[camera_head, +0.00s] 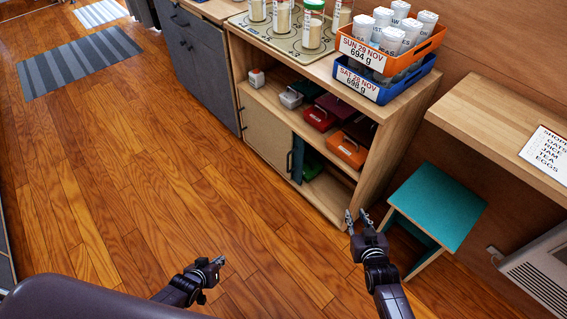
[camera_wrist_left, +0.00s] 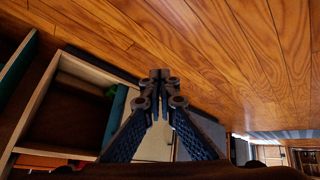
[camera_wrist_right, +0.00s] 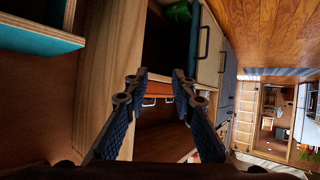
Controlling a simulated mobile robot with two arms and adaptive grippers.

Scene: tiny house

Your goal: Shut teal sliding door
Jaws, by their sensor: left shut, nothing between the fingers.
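The teal sliding door (camera_head: 297,158) shows as a narrow dark teal strip at the right edge of the tan sliding door (camera_head: 263,125), low in the wooden shelf unit. Most of it seems hidden behind the tan door. The opening to its right is uncovered. Its teal edge also shows in the left wrist view (camera_wrist_left: 116,118) and right wrist view (camera_wrist_right: 194,48). My right gripper (camera_head: 357,216) is open and empty near the unit's front right corner, right of the door. My left gripper (camera_head: 218,262) is shut and empty over the floor, apart from the unit.
The lower opening holds a green item (camera_head: 312,166); an orange box (camera_head: 348,150) and a red box (camera_head: 319,118) sit on the shelf above. A teal-topped stool (camera_head: 440,205) stands right of the unit. The wooden floor (camera_head: 130,180) before the unit is clear.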

